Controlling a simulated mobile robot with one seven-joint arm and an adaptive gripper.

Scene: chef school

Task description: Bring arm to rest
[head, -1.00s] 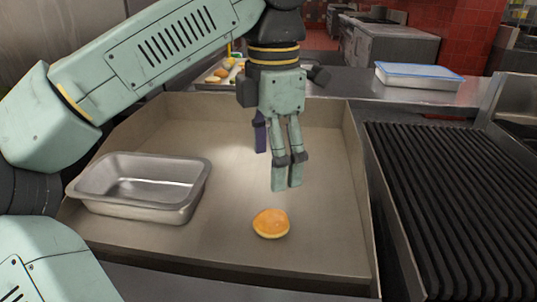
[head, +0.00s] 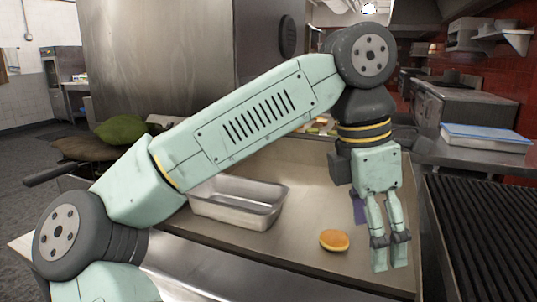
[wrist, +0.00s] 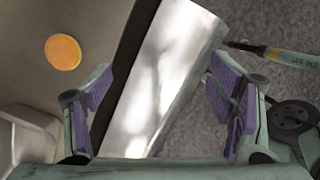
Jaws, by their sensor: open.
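My gripper (head: 390,262) hangs fingers down from my arm at the right of the head view, at the front of the steel tray. In the wrist view my gripper (wrist: 162,108) is open, with its purple pads wide apart and nothing between them. Below it are the tray's dark edge and a shiny steel front ledge, with grey floor beyond.
An orange-topped bun (head: 334,240) lies on the tray (head: 300,200), left of my gripper; it also shows in the wrist view (wrist: 63,52). A steel pan (head: 238,205) stands farther left. A ribbed grill (head: 480,235) is at right, a blue-lidded container (head: 485,138) behind it.

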